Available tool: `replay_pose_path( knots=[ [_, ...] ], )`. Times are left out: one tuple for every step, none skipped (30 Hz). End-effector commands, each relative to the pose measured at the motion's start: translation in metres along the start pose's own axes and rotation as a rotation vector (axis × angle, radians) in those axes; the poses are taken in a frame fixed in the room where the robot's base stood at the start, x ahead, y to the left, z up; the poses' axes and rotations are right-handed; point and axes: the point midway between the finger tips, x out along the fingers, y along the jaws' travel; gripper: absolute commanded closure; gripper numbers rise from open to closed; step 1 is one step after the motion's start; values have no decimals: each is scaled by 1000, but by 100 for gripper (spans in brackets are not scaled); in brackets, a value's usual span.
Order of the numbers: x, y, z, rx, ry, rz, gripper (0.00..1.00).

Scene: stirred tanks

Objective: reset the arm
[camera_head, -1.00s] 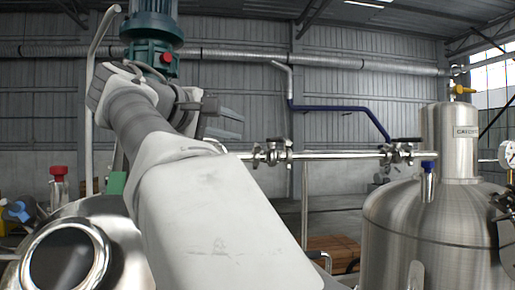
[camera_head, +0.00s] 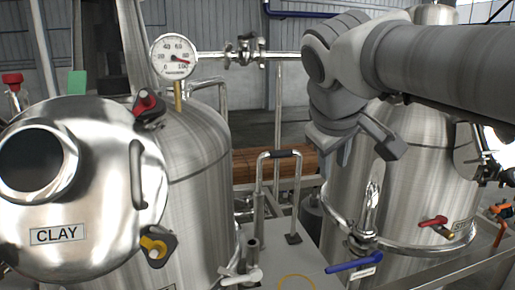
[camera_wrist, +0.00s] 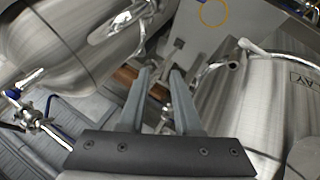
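My arm (camera_head: 440,65) reaches in from the right of the head view and bends down at its wrist. My gripper (camera_head: 366,151) hangs in front of the steel tank on the right (camera_head: 400,205), pointing down. In the wrist view, the two grey fingers of my gripper (camera_wrist: 162,72) stand apart with nothing between them. Past them I see tank sides, pipework and the floor. I cannot tell whether the gripper touches the right tank.
A tank with a round lid labelled CLAY (camera_head: 100,215) stands at the left, with a pressure gauge (camera_head: 173,57) above it. A red-handled valve (camera_head: 433,221) sits at the right.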

Motion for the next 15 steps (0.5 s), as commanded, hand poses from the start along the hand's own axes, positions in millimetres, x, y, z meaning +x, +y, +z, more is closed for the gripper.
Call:
replay_pose_path(
  knots=[
    [4,-8,26,56,-10,-34,68],
    [6,-14,40,88,-15,-55,68],
    [10,-24,57,130,-20,-82,68],
    [12,-31,70,164,-25,-101,68],
    [14,-38,82,199,-29,-119,68],
    [18,-49,98,244,-35,-141,68],
    [20,-57,110,278,-39,-157,68],
    [22,-64,121,313,-44,-170,68],
    [26,-75,134,356,-49,-187,68],
    [28,-82,144,386,-53,-198,68],
    [30,-89,152,414,-58,-207,68],
    [33,-96,162,450,-61,-217,68],
    [35,-102,168,474,-63,-225,68],
    [37,-107,174,494,-68,-230,68],
    [39,-112,180,516,-70,-236,68]
  ],
)
